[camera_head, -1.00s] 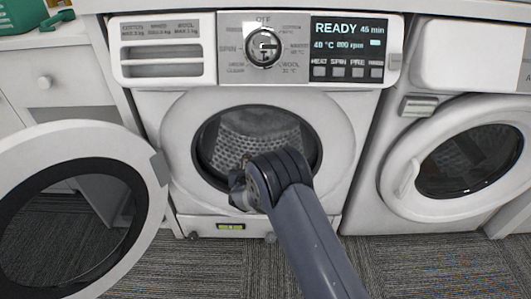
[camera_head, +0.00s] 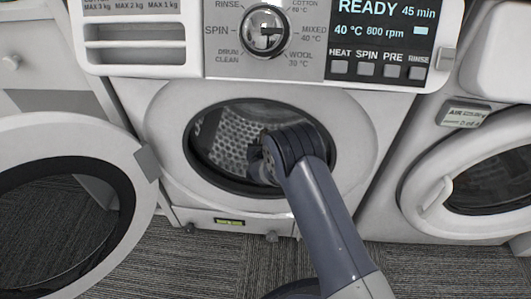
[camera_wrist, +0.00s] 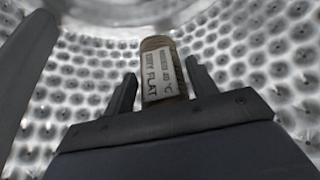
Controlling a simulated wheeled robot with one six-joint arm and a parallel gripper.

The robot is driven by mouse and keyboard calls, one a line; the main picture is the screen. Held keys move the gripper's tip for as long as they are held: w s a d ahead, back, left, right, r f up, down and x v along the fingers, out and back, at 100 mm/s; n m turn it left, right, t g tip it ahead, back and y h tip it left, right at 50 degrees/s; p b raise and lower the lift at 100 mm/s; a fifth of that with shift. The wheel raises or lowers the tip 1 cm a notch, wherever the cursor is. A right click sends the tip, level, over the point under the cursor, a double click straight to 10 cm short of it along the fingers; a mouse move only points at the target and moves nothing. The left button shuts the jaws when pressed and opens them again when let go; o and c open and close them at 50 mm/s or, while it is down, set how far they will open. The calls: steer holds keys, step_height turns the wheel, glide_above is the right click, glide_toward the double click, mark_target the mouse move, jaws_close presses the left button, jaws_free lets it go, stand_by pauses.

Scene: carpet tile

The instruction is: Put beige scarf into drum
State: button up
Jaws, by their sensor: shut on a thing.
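The beige scarf (camera_wrist: 156,46) shows in the wrist view as a small roll with a white care label. My gripper (camera_wrist: 160,76) is shut on it, one dark finger on each side. Perforated metal of the drum (camera_wrist: 85,65) surrounds the scarf and fingers in the wrist view. In the head view the drum (camera_head: 232,130) shows through the open round mouth of the washer. My gripper (camera_head: 258,167) reaches into that mouth there, its fingers mostly hidden by the wrist, and the scarf cannot be seen.
The washer door (camera_head: 146,170) stands swung open to the left. The control panel (camera_head: 300,45) above reads READY, 45 min, 40 °C, 800 rpm. A second washer (camera_head: 415,165) with its door shut stands at the right. Grey carpet (camera_head: 215,265) lies in front.

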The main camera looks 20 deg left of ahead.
steer(key=shift+f+b, duration=0.55)
steer(key=shift+f, duration=1.2)
steer(key=shift+f, duration=0.2)
steer(key=o, duration=1)
steer(key=shift+r, duration=0.1)
steer(key=shift+r, duration=0.15)
steer(key=p+v, duration=0.3)
steer(key=v, duration=0.9)
steer(key=shift+p, duration=0.35)
